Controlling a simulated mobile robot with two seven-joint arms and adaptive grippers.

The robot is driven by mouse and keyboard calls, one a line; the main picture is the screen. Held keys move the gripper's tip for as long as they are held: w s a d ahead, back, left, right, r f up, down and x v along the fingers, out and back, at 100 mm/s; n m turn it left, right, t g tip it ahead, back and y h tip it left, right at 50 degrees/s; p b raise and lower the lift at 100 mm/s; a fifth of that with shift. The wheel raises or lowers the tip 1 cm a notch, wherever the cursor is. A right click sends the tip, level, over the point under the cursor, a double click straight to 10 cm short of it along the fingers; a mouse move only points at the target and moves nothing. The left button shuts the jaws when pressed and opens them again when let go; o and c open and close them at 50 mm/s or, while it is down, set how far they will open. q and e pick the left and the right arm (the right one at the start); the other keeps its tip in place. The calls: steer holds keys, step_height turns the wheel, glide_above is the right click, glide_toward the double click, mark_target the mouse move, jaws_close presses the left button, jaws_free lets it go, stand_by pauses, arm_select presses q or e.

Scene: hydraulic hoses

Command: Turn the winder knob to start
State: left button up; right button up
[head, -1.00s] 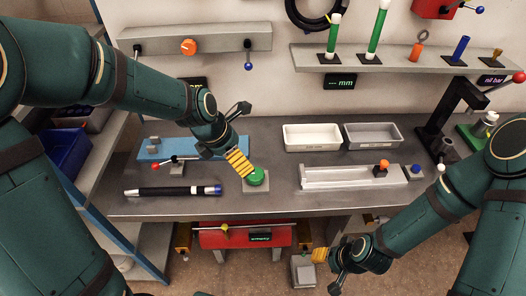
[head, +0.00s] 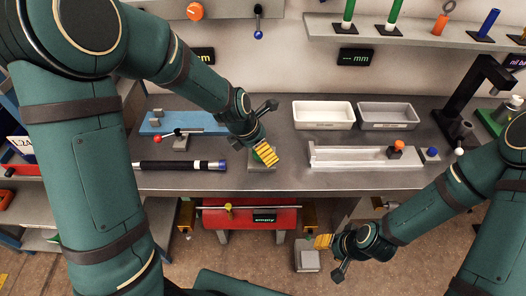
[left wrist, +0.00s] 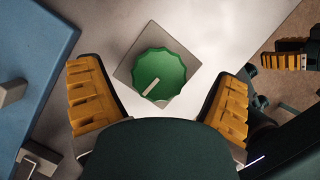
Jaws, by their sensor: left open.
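A round green knob (left wrist: 159,72) with a scalloped edge and a white pointer line sits on a square grey plate (left wrist: 126,74) on the bench. In the left wrist view the pointer line slants toward the lower left. My left gripper (head: 267,153) is above the knob and hides most of it in the head view. In the left wrist view its yellow-padded fingers (left wrist: 160,85) are spread, one on each side of the knob, with gaps visible. My right gripper (head: 323,241) is in front of the bench, away from the knob; its opening is unclear.
A blue plate (head: 175,122) and a red-tipped lever (head: 181,140) lie left of the knob, with a black hose (head: 175,166) in front. White (head: 324,115) and grey (head: 388,116) trays stand at the back. A pale channel fixture (head: 350,156) is to the right. An orange knob (head: 195,11) is on the wall panel.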

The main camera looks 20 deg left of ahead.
arm_select(q)
steer(key=shift+w+d+f, duration=0.2)
steer(key=shift+f, duration=0.35)
steer(key=c, duration=1.2)
